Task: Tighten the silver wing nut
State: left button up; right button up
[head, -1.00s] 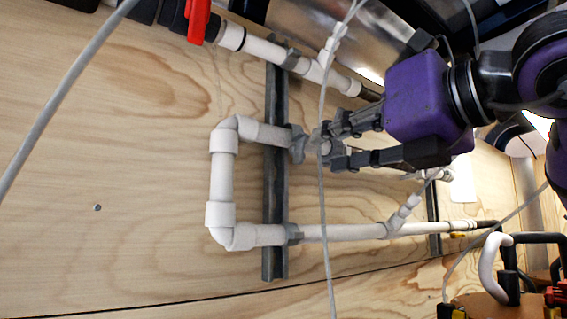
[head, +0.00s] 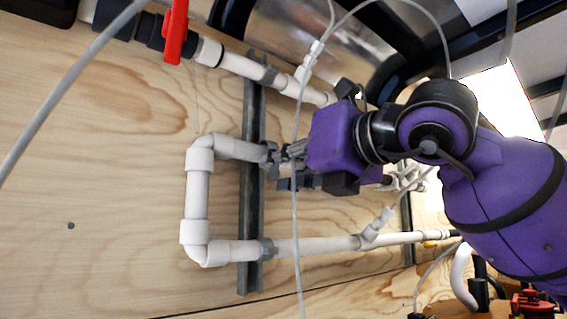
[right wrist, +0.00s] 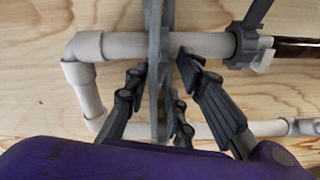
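My right gripper (head: 277,165) reaches in from the right at the upper arm of the white pipe loop (head: 197,195), close beside the grey metal strut (head: 252,205). In the right wrist view its two fingers (right wrist: 160,73) are spread apart, one on each side of the upright grey strut (right wrist: 158,105). The fingertips are near the horizontal white pipe (right wrist: 207,45), and I cannot tell whether they touch anything. A grey pipe clamp (head: 271,153) sits at the fingertips in the head view. I cannot pick out the silver wing nut; the gripper may hide it. My left gripper is not in view.
A red valve handle (head: 176,30) is at the top left. A thin pale cable (head: 296,235) hangs in front of the pipes near my gripper. The lower pipe (head: 318,245) runs below. Bare plywood (head: 90,150) lies left of the loop.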

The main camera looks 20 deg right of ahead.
grip_shut()
jog(key=shift+m, duration=0.4)
jog(key=shift+m+p, duration=0.35)
jog(key=shift+m, duration=6.35)
jog(key=shift+o, duration=1.1)
grip_release()
jog(key=shift+s, duration=0.1)
